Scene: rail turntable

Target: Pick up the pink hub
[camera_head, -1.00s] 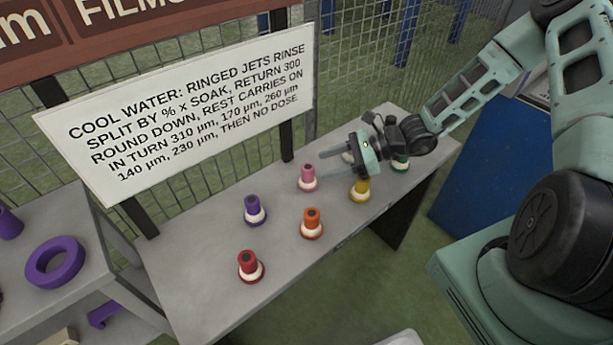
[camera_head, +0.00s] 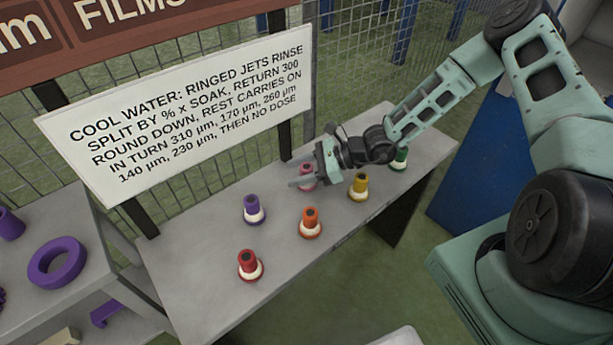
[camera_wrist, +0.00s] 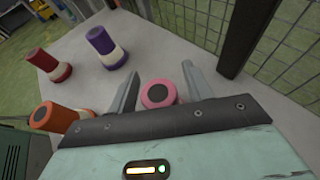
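The pink hub (camera_head: 307,173) stands upright on the grey table, partly hidden behind my gripper in the head view. In the wrist view the pink hub (camera_wrist: 159,94) shows its pink top with a dark centre, between my two fingers. My gripper (camera_head: 298,178) is open, with one finger on each side of the hub.
On the grey table (camera_head: 200,285) stand a purple hub (camera_head: 253,209), an orange hub (camera_head: 310,222), a red hub (camera_head: 249,264), a yellow hub (camera_head: 359,187) and a green hub (camera_head: 399,158). A sign (camera_head: 190,110) and mesh fence rise behind. A purple ring (camera_head: 57,262) lies on the left table.

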